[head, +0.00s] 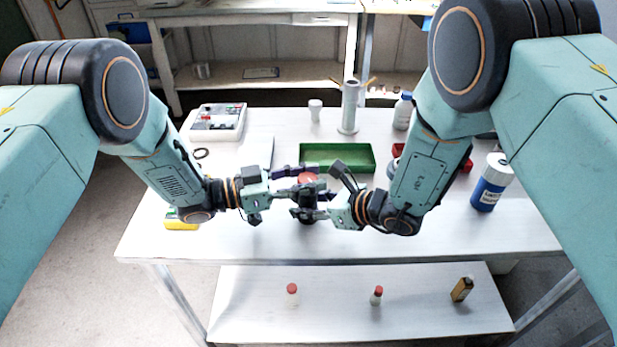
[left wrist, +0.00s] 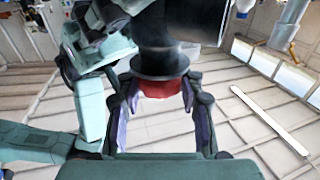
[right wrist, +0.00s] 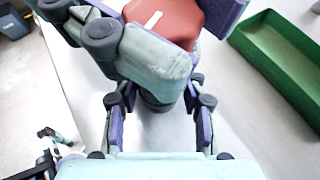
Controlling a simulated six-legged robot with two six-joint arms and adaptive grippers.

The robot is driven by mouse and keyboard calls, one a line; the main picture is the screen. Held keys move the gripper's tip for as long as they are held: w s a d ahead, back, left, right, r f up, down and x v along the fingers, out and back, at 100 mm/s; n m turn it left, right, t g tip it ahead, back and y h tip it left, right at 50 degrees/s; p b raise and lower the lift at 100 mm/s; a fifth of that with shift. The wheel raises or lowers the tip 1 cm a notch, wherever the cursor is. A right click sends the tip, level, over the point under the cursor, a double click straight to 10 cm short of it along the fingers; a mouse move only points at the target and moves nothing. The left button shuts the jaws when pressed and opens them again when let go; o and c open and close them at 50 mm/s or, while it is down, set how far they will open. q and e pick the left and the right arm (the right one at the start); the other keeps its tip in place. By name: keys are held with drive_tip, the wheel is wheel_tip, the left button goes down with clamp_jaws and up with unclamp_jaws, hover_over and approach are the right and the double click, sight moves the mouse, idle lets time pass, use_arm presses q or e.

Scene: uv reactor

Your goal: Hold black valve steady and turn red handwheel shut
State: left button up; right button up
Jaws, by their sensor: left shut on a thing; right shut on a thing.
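The red handwheel (head: 307,178) sits on top of the black valve (head: 307,220) at the table's front middle. My left gripper (head: 300,180) is shut on the handwheel; in the left wrist view the red rim (left wrist: 160,88) shows between its fingers. My right gripper (head: 316,206) is shut lower down on the black valve body. In the right wrist view the dark valve (right wrist: 158,103) shows between its fingers, and the handwheel's top (right wrist: 175,18) carries a white mark. The grippers cover much of the valve.
A green tray (head: 362,171) lies just behind the grippers. A blue-and-white bottle (head: 490,183) stands at right, a grey cylinder (head: 349,108) at the back, and a white device (head: 218,122) at back left. A lower shelf (head: 335,320) holds small items.

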use_arm(q)
drive_tip(key=shift+w+m+g, duration=0.1)
drive_tip(key=shift+m+g, duration=1.2)
drive_tip(key=shift+g, duration=0.65)
drive_tip(key=shift+m+g, duration=1.3)
drive_tip(key=shift+g, duration=0.65)
drive_tip(key=shift+m+g, duration=0.5)
drive_tip(key=shift+g, duration=0.2)
drive_tip(key=o, duration=1.2)
drive_tip(key=shift+v, duration=3.7)
